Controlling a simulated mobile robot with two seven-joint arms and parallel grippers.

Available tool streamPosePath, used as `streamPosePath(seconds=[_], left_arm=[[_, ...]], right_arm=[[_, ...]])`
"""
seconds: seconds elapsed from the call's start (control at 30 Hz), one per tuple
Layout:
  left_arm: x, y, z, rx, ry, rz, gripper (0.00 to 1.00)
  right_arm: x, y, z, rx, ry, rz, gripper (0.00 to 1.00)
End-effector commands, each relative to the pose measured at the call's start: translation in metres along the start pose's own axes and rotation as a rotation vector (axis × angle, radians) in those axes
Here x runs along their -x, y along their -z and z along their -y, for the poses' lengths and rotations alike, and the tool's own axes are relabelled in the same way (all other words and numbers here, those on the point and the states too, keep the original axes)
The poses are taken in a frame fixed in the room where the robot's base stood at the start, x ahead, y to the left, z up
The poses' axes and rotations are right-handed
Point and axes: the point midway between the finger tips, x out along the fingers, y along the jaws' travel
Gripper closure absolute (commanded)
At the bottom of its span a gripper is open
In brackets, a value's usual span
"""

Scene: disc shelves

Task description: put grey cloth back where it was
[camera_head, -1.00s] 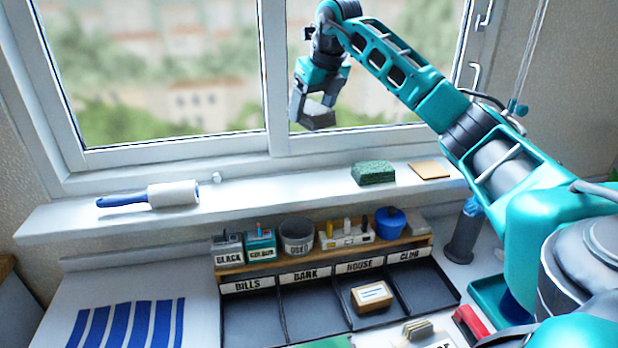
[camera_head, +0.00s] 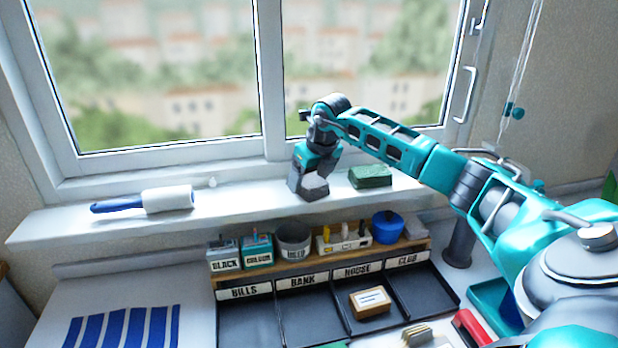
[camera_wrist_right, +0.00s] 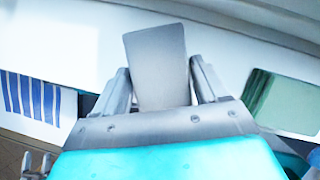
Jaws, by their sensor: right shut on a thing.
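My right gripper (camera_head: 310,188) is shut on the grey cloth (camera_head: 316,184). It is low over the white window sill (camera_head: 240,204), to the left of a green sponge (camera_head: 371,176). In the right wrist view the cloth (camera_wrist_right: 155,62) is a flat grey piece between the two fingers of the gripper (camera_wrist_right: 161,84). I cannot tell whether the cloth touches the sill. My left gripper is not in view.
A lint roller (camera_head: 145,201) with a blue handle lies on the sill at the left. Below is a wooden rack (camera_head: 330,253) with small containers and a blue pot (camera_head: 388,226), above black labelled trays (camera_head: 245,320). The sill between roller and gripper is clear.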

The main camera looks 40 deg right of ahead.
Motion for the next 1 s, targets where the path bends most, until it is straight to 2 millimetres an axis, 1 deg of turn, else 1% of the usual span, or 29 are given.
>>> streamPosePath(seconds=[0.27,0.3,0.57,0.83,0.93,1.0], left_arm=[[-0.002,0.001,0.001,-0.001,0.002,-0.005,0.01],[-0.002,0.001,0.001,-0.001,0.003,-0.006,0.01],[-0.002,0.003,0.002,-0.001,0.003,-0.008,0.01],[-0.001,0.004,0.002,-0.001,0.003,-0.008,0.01],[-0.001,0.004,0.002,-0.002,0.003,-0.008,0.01],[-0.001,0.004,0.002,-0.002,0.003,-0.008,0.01]], right_arm=[[-0.002,0.0,0.0,0.001,-0.001,0.001,0.57],[-0.002,0.001,0.0,0.001,-0.001,0.001,0.26],[-0.001,0.0,0.0,0.001,-0.001,0.001,0.02],[0.001,-0.001,0.0,0.001,-0.001,0.002,0.02],[0.009,-0.002,0.0,0.002,-0.001,0.005,0.02],[0.021,-0.002,0.0,0.002,0.0,0.005,0.02]])
